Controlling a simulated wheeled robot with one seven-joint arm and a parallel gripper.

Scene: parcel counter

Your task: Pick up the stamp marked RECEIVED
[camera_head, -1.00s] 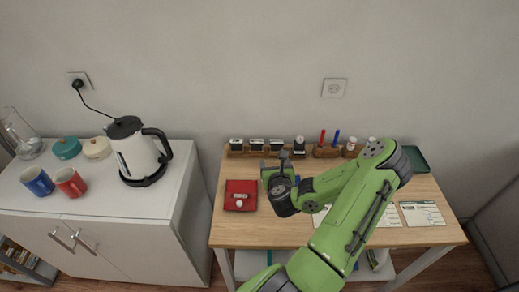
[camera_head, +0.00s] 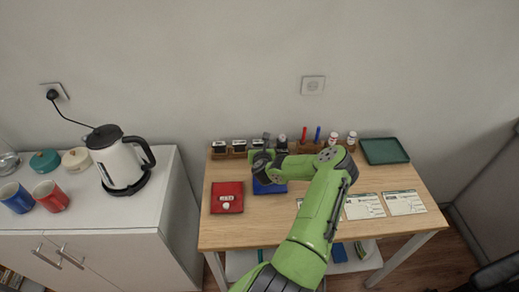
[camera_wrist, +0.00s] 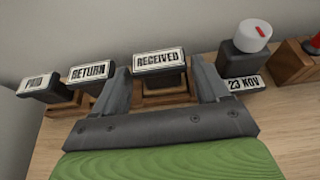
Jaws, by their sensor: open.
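The RECEIVED stamp (camera_wrist: 158,60) is a dark block with a white label, standing in a wooden rack in the wrist view. In the head view the RECEIVED stamp (camera_head: 257,143) is third from the left, partly behind my gripper (camera_head: 264,153). In the wrist view my gripper (camera_wrist: 160,72) is open, with one finger to the left and one to the right of the stamp. Gaps show beside the label; whether a finger touches the block lower down cannot be told. The stamp sits in its rack slot.
The RETURN stamp (camera_wrist: 91,71) and PAID stamp (camera_wrist: 38,83) stand left of it. The 23 NOV dater (camera_wrist: 246,67) is close on the right.

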